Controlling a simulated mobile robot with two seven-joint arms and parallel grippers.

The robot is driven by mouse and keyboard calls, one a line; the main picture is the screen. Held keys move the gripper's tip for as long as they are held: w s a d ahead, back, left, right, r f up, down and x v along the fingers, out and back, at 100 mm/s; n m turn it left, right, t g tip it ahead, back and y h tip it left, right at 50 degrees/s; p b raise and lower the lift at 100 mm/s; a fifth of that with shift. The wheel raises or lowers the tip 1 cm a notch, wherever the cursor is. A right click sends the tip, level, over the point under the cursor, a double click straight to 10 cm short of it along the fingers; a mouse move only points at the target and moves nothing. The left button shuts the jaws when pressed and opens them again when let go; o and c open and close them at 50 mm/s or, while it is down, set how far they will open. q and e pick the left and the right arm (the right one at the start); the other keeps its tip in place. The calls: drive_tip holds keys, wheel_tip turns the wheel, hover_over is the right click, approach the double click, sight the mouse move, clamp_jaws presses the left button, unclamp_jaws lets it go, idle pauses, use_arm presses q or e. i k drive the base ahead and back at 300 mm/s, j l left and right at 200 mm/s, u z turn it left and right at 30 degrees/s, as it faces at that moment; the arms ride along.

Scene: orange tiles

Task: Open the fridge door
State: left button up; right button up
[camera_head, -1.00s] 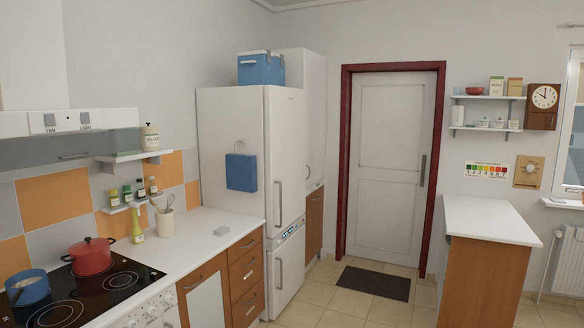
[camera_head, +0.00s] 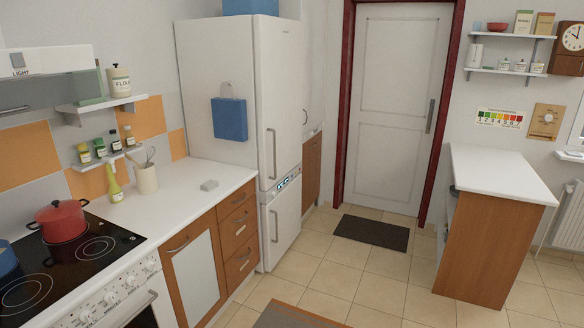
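The white fridge (camera_head: 285,100) stands ahead, left of the middle of the head view, past the end of the counter. Its upper door is shut, with a grey vertical handle (camera_head: 272,153) on its left side. A lower door is also shut, with its own handle (camera_head: 273,226). A small display panel (camera_head: 288,182) sits between the two doors. A blue bag-like item (camera_head: 229,118) hangs on the fridge's left side. Neither of my grippers shows in this view.
The counter (camera_head: 185,195) with drawers and the stove (camera_head: 70,250) run along the left. A counter-height island (camera_head: 495,175) stands at the right. Tiled floor (camera_head: 365,275) is open between them, with a dark mat (camera_head: 371,232) by the door (camera_head: 395,110) and a rug (camera_head: 295,316) in front.

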sight(279, 42)
drive_tip(key=i, duration=1.65)
